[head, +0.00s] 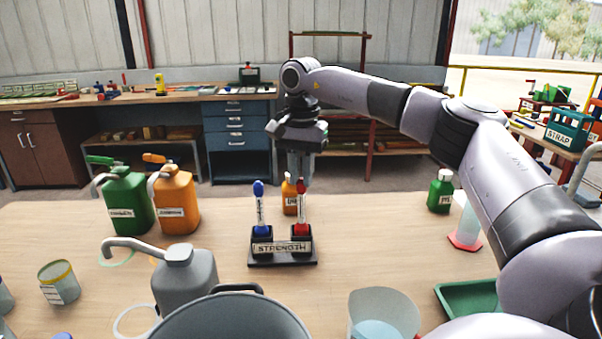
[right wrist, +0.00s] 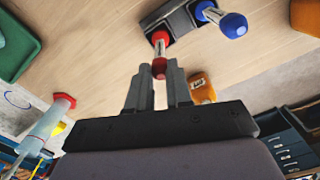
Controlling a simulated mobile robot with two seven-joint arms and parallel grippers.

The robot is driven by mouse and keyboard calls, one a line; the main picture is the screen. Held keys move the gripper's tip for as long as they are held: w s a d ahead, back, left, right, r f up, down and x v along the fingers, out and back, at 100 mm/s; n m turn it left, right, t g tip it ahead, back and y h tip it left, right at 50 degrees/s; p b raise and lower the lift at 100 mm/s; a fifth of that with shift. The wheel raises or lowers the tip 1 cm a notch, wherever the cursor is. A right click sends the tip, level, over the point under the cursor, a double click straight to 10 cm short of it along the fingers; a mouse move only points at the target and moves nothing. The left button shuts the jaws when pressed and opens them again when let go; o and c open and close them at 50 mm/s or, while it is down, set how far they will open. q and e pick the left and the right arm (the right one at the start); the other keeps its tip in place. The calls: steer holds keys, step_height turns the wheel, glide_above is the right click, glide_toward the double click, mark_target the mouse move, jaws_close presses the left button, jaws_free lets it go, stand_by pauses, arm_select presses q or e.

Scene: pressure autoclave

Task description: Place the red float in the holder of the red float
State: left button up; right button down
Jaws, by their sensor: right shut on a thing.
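The red float (head: 302,212) stands upright at the right socket of the black holder (head: 283,262) labelled STRENGTH. Its red top is between the fingers of my right gripper (head: 300,172), which is shut on it from above. In the right wrist view the red float (right wrist: 160,67) shows between the fingertips of my right gripper (right wrist: 160,83), in line with the holder (right wrist: 184,22). I cannot tell whether its lower end is fully seated. The blue float (head: 260,208) stands in the left socket; it also shows in the right wrist view (right wrist: 232,24). My left gripper is not in view.
An orange bottle (head: 290,198) stands just behind the holder. Green (head: 128,205) and orange (head: 176,205) jugs stand to the left, a grey jug (head: 185,280) nearer. A green bottle (head: 440,192) stands to the right. The table around the holder's right side is clear.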

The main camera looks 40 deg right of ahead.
steer(key=shift+f, duration=0.1)
steer(key=c, duration=1)
jaws_free()
steer(key=shift+f, duration=0.1)
steer(key=shift+c, duration=0.2)
step_height(320, 180, up, 12)
steer(key=shift+r+p, duration=0.2)
steer(key=shift+p, duration=0.2)
